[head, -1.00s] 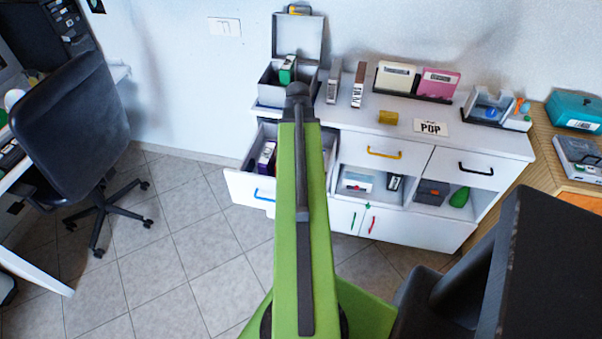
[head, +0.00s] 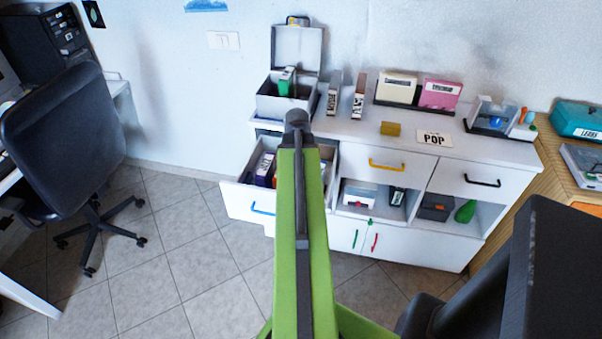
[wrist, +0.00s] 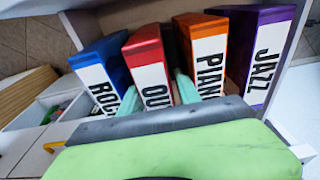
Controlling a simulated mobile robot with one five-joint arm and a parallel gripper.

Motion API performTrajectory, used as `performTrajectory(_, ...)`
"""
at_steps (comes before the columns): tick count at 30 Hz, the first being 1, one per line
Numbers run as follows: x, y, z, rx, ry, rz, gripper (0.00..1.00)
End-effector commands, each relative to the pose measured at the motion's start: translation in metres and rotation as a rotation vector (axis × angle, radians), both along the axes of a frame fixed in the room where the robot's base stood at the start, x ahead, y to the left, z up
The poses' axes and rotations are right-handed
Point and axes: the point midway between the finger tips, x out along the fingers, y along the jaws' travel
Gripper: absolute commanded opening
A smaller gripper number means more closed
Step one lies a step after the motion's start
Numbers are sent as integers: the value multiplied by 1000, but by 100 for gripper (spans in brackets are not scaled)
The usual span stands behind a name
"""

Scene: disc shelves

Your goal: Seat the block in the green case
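A green case (head: 285,82) with a white label stands in the open grey box on the cabinet top in the head view. A small yellow block (head: 390,129) lies on the cabinet top, left of the POP card; I cannot tell if it is the task's block. My gripper (wrist: 158,92) shows in the wrist view with its two pale green fingers apart. A red case (wrist: 146,58) lies between or just beyond them; contact cannot be told. Blue (wrist: 100,66), orange (wrist: 203,42) and purple (wrist: 262,45) cases stand beside it. In the head view my arm hides the gripper.
The grey box (head: 272,108) has its lid up. The drawer with the blue handle (head: 237,203) is pulled out and holds cases. Two upright cases (head: 333,95) stand right of the box. A POP card (head: 434,138) lies on the cabinet. A chair (head: 62,120) stands left; tiled floor is clear.

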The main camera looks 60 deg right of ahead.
Motion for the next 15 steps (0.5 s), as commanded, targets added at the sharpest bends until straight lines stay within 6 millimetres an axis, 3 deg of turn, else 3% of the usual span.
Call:
performTrajectory(8,0,1,13,0,0,1,40)
performTrajectory(15,-2,6,59,0,0,1,40)
